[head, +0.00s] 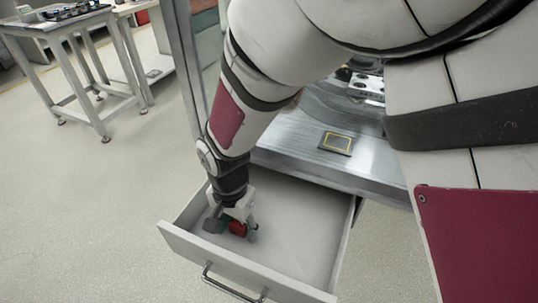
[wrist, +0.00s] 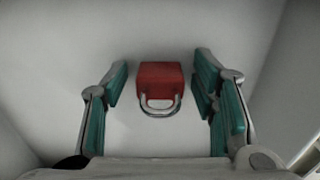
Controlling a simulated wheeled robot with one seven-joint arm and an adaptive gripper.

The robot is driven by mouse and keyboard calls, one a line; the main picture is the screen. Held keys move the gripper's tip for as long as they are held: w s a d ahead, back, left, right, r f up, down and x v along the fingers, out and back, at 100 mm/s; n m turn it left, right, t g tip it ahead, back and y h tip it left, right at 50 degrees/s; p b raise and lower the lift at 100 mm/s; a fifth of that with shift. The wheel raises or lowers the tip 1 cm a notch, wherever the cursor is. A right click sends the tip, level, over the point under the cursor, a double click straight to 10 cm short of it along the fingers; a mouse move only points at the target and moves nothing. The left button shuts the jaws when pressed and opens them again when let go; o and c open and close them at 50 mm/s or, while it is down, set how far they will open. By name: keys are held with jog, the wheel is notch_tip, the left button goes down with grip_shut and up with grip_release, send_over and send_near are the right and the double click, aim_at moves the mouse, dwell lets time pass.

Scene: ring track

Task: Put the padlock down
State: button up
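The red padlock (wrist: 160,78) with its silver shackle lies on the floor of the open drawer (head: 297,240). My gripper (wrist: 161,88) is open around it, with a finger on each side and a visible gap between each finger and the padlock. In the head view my gripper (head: 230,228) reaches down into the left part of the drawer, and the padlock (head: 238,228) shows partly between the fingers. The rest of the padlock is hidden there by the gripper.
The drawer's front wall has a metal handle (head: 232,288). A metal worktop (head: 300,148) above the drawer bears a dark square plate with a yellow outline (head: 336,143). The right part of the drawer is empty. Another table (head: 62,24) stands at the far left.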

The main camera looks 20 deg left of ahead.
notch_tip(320, 180, up, 12)
jog(key=p, duration=0.3)
jog(key=shift+p, duration=0.3)
jog(key=shift+w+d+r, duration=0.1)
jog(key=shift+d+r, duration=0.05)
jog(key=shift+r, duration=0.1)
jog(key=w+d+r, duration=0.1)
jog(key=d+r, duration=0.5)
jog(key=d, duration=0.5)
jog(key=d+r, duration=0.7)
jog(key=d, duration=0.4)
jog(key=s+d+r, duration=0.2)
jog(key=s+d, duration=1.4)
jog(key=shift+d+n+t, duration=0.15)
jog(key=shift+n+t, duration=0.15)
jog(key=shift+t, duration=0.1)
